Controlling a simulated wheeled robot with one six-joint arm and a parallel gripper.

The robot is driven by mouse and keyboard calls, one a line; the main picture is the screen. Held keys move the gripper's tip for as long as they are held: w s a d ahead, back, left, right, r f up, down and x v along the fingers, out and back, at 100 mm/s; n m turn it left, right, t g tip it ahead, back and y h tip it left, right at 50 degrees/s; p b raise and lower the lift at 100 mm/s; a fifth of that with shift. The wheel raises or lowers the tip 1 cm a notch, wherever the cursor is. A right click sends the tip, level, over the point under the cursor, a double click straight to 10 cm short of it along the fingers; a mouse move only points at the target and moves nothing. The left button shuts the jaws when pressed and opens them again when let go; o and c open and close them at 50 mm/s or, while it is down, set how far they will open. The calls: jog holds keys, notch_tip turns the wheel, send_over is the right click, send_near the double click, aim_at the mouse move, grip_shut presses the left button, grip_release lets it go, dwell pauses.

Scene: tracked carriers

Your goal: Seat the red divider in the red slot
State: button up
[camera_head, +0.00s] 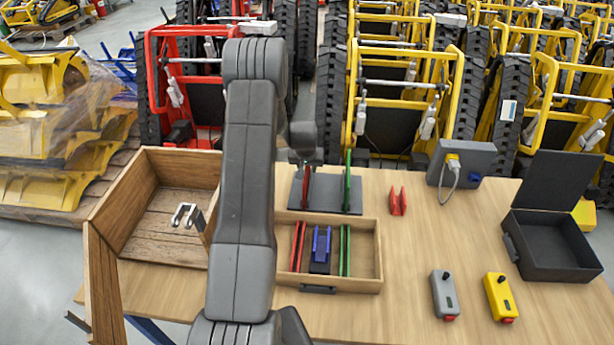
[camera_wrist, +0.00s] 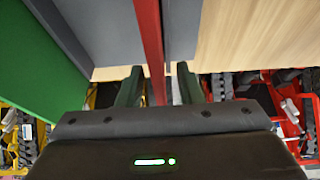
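The red divider (camera_head: 307,187) stands upright on a dark grey rack plate (camera_head: 330,200), left of an upright green divider (camera_head: 347,182). My gripper (camera_head: 304,160) is above the red divider, partly hidden by my arm. In the wrist view, the red divider (camera_wrist: 150,40) runs between the two fingers of my gripper (camera_wrist: 159,86). A small gap shows on each side, so the gripper is open around it. The red slot (camera_head: 298,246), two red rails, is in the left part of a wooden tray (camera_head: 365,286) in front of the rack.
A blue piece (camera_head: 321,246) and green rails (camera_head: 344,250) are in the tray. A red bracket (camera_head: 398,201) is to the right. A large wooden crate (camera_head: 110,210) is left. A grey remote (camera_head: 444,295), yellow remote (camera_head: 499,297) and open black case (camera_head: 552,245) are at right.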

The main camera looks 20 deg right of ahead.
grip_shut()
jog(key=shift+r, duration=0.1)
